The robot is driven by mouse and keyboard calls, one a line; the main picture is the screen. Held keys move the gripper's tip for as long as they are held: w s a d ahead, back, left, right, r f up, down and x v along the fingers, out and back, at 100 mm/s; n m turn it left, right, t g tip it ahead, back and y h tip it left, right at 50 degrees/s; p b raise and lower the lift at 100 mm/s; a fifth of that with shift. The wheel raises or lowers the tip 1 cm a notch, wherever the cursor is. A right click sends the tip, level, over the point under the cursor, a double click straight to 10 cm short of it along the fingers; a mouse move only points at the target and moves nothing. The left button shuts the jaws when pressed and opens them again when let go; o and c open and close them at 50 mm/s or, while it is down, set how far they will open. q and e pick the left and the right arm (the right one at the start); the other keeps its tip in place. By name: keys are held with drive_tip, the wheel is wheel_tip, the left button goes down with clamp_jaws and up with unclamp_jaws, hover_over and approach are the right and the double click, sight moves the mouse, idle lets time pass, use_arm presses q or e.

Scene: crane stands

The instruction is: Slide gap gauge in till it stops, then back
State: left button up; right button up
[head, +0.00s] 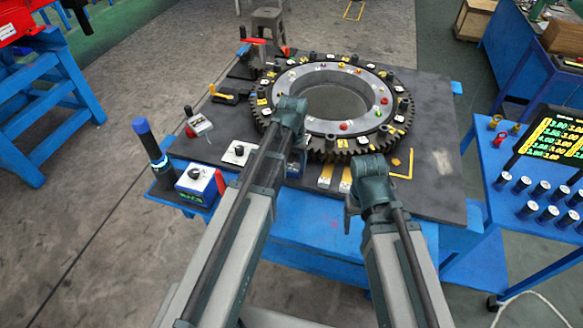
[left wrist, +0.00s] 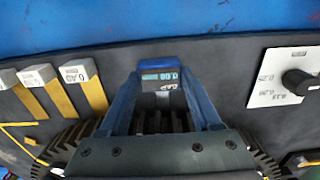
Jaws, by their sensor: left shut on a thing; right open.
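The large toothed gear ring (head: 312,146) lies on the dark table top, with a pale inner ring and many small coloured parts on it. My left gripper (head: 297,163) is at its near edge, its fingers mostly hidden by my wrist in the head view. In the left wrist view my left gripper (left wrist: 161,100) is shut on a blue gap gauge (left wrist: 162,76) with a small lit display. The gauge's far end is hidden, and gear teeth show beside and behind the fingers. My right gripper (head: 350,208) is open and empty over the table's near edge.
A white knob panel (head: 238,153) and a blue-white dial box (head: 198,184) sit to the left. A cart with a display (head: 550,140) stands at right.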

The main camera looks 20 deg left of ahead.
use_arm(q)
drive_tip(key=w, duration=0.4)
use_arm(e)
drive_tip(key=shift+s, duration=0.1)
use_arm(q)
drive_tip(key=o, duration=1.4)
drive_tip(key=shift+s, duration=0.1)
use_arm(e)
drive_tip(key=shift+r, duration=0.1)
use_arm(q)
drive_tip(key=shift+r+p, duration=0.45)
drive_tip(key=shift+p, duration=0.05)
use_arm(e)
drive_tip(key=shift+r, duration=0.4)
use_arm(q)
wheel_tip(320, 180, up, 13)
drive_tip(key=p, duration=1.3)
use_arm(e)
wheel_tip(320, 180, up, 13)
